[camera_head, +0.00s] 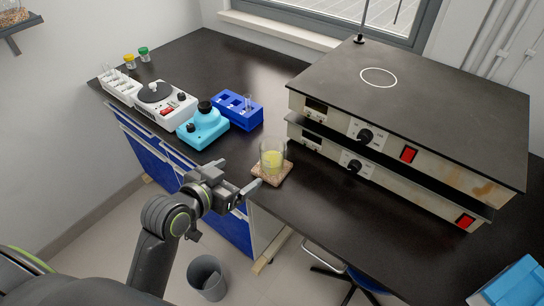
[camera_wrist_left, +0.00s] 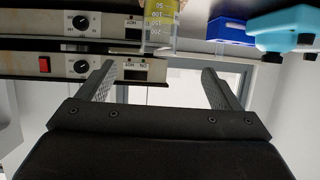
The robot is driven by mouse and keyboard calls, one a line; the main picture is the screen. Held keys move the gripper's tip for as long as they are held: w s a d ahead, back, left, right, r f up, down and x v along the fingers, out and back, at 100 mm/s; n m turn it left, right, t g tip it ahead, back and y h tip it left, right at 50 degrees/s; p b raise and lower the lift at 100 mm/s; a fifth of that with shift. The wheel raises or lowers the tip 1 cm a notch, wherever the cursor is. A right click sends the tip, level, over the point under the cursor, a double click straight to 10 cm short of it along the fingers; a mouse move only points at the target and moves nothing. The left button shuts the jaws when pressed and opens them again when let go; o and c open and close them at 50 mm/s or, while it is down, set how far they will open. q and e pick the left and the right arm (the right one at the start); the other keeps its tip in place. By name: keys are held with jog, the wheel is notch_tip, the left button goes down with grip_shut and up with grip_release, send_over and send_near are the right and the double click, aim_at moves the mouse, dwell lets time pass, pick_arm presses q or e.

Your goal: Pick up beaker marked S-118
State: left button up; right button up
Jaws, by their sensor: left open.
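A clear glass beaker (camera_head: 272,160) with yellow liquid stands upright on a square brownish pad (camera_head: 284,177) near the bench's front edge. No S-118 marking is readable on it. In the left wrist view, which appears upside down, the beaker (camera_wrist_left: 160,20) shows at the top edge with white graduation marks, partly cut off. My left gripper (camera_head: 239,174) is open and empty, at the front edge beside the pad, on the near left side of the beaker. In the wrist view its fingers (camera_wrist_left: 158,70) are wide apart, with the beaker beyond them. My right gripper is out of view.
Two stacked hotplates (camera_head: 400,115) stand right of the beaker. A blue rack (camera_head: 237,110), a turquoise device (camera_head: 203,127) and a white device (camera_head: 166,105) stand to the left. The dark bench top (camera_head: 325,205) is clear in front of the hotplates. A bin (camera_head: 207,277) is on the floor.

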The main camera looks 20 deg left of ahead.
aim_at(265, 157)
pick_arm(q)
jog(key=x, duration=1.1)
jog(key=shift+w+d+p, duration=0.2)
jog(key=shift+w+p, duration=0.1)
jog(key=shift+f+p+x, duration=0.2)
jog(key=shift+p+x, duration=0.15)
jog(key=shift+x, duration=2.4)
jog(key=shift+s, duration=0.1)
jog(key=c, duration=1.3)
jog(key=shift+r, duration=0.15)
